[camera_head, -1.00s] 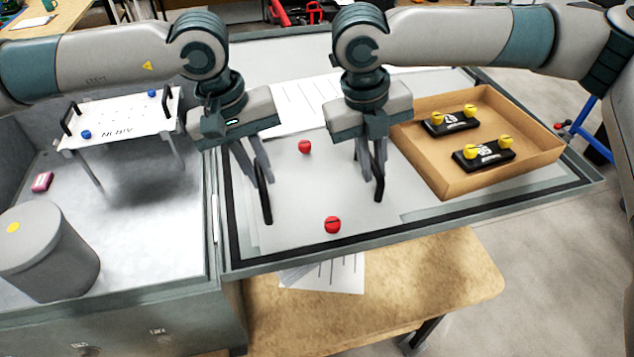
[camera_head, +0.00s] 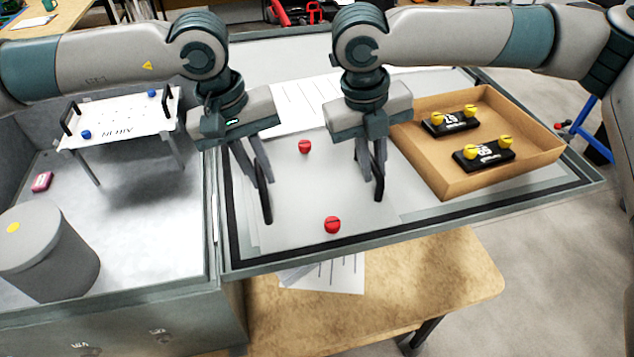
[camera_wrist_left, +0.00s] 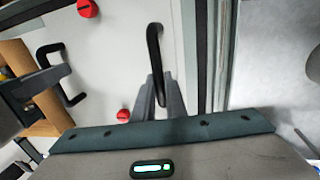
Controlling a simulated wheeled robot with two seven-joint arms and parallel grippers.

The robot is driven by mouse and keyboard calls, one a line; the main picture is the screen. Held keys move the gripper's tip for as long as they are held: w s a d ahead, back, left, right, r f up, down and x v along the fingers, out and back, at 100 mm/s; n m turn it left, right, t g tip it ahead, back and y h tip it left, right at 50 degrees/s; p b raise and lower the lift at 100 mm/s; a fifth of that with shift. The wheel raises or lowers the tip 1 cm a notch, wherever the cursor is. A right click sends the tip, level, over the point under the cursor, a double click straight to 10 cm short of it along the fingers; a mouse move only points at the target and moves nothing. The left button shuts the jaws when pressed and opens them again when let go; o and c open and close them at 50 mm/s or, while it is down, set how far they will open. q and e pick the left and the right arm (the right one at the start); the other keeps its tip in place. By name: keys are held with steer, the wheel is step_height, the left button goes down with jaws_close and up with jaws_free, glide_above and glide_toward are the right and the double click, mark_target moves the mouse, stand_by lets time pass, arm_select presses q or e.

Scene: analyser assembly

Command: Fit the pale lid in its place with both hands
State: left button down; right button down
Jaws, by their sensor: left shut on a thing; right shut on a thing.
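The pale lid (camera_head: 300,195) is a flat light-grey plate with two black bar handles and two red knobs (camera_head: 332,225). It lies flat, or very nearly so, on the grey panel with a black border strip; any small gap under it cannot be told. My left gripper (camera_head: 262,180) is shut on the lid's left handle (camera_head: 266,206). The left wrist view shows this handle (camera_wrist_left: 154,55) between the fingers (camera_wrist_left: 160,100). My right gripper (camera_head: 371,165) is shut on the lid's right handle (camera_head: 379,184). The lid's far part is partly hidden by my grippers.
A cardboard box (camera_head: 470,184) with two black, yellow-knobbed blocks stands right of the lid. At left, a grey recess holds a white plate on legs (camera_head: 120,118), a grey cylinder (camera_head: 48,255) and a small pink block (camera_head: 41,182). White paper lies behind the lid.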

arm_select(q)
steer(key=shift+r, duration=0.15)
arm_select(e)
steer(key=shift+d+r, duration=0.1)
steer(key=shift+r, duration=0.1)
